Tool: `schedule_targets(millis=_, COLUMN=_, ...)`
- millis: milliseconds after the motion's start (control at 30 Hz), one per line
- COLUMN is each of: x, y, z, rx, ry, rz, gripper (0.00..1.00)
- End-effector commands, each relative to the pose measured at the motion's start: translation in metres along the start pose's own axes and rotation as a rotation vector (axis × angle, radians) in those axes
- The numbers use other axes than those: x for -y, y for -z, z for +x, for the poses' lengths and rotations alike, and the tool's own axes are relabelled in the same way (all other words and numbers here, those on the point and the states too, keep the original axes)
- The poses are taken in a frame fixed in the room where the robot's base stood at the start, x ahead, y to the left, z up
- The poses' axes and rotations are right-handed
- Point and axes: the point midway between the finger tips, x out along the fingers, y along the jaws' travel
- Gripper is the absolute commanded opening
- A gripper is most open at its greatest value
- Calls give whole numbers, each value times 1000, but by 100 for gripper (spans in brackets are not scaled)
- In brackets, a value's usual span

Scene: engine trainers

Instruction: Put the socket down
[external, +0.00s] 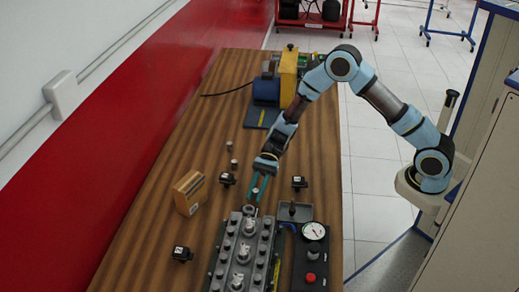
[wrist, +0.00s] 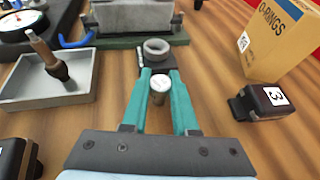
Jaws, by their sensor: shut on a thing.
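The socket, a small silvery cylinder with a pale round top, is between the teal fingers of my gripper (wrist: 158,92) in the wrist view (wrist: 160,83). The fingers are shut on it. In the external view my gripper (external: 259,187) hangs low over the wooden table, just behind the engine block; the socket shows there as a small pale spot (external: 255,191). I cannot tell whether its lower end touches the table. A grey ring-shaped part (wrist: 157,48) on a dark base is just beyond the fingertips.
The engine block (external: 243,250) is at the front. A grey tray (wrist: 70,94) holding a wooden-handled tool and a gauge panel (external: 312,245) are beside it. An O-rings box (external: 189,192), several black blocks (wrist: 262,101) and two small cylinders (external: 234,164) stand around. The left table side has bare room.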

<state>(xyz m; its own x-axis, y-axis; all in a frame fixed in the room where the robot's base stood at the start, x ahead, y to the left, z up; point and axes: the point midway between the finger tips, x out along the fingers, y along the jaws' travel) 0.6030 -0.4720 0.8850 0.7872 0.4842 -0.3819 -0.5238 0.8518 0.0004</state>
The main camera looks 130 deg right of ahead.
Motion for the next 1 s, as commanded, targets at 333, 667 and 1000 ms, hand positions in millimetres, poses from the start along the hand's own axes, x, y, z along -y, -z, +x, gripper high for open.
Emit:
schedule_targets(millis=333, x=0, y=4, z=2, rx=0, ry=1, rz=-1, gripper=0)
schedule_targets(millis=667, x=0, y=5, z=2, rx=0, ry=1, rz=-1, gripper=55)
schedule_targets(millis=1000, x=0, y=0, z=0, rx=-1, ry=1, rz=-2, gripper=57)
